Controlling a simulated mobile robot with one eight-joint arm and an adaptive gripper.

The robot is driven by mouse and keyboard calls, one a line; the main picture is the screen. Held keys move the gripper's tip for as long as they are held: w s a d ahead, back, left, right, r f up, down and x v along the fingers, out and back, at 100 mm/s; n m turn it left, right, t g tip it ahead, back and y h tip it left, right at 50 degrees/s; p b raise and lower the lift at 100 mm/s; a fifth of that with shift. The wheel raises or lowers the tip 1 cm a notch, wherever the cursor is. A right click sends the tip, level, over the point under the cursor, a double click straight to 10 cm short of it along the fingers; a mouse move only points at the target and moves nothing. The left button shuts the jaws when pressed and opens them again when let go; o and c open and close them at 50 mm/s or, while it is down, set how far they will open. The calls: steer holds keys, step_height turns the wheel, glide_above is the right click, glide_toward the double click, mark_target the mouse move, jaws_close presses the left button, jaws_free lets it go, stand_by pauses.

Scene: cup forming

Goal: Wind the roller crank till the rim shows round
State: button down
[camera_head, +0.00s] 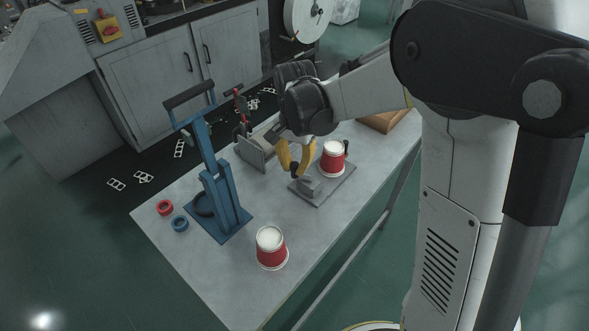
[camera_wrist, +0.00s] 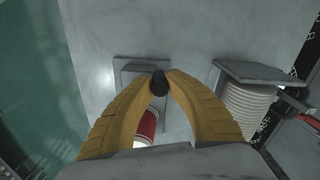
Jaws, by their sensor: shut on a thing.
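My gripper (camera_head: 295,168) has its yellow fingers closed on a dark round knob (camera_wrist: 159,82), which I take to be the roller crank's handle. The fingertips touch it from both sides in the wrist view. The roller fixture has a flat grey base plate (camera_head: 331,188) with a small grey block (camera_head: 309,187) on its near side. A red cup with a white rim (camera_head: 333,158) stands upright at the fixture; in the wrist view part of the cup (camera_wrist: 149,125) shows between the fingers. The crank arm is mostly hidden, and the rim is too small to judge its shape.
A second red cup (camera_head: 271,248) stands near the table's front edge. A blue lever press (camera_head: 216,193) stands at left, beside red (camera_head: 165,208) and blue (camera_head: 180,224) rings. The table (camera_head: 318,233) is bare at front right.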

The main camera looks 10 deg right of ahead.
steer(key=shift+w+d+m, duration=0.25)
steer(key=shift+w+m, duration=0.05)
steer(key=shift+m, duration=0.8)
steer(key=shift+w+d+m, duration=0.25)
steer(key=shift+w+m, duration=0.05)
steer(key=shift+m, duration=0.8)
steer(key=c, duration=1.3)
jaws_free()
step_height(320, 180, up, 12)
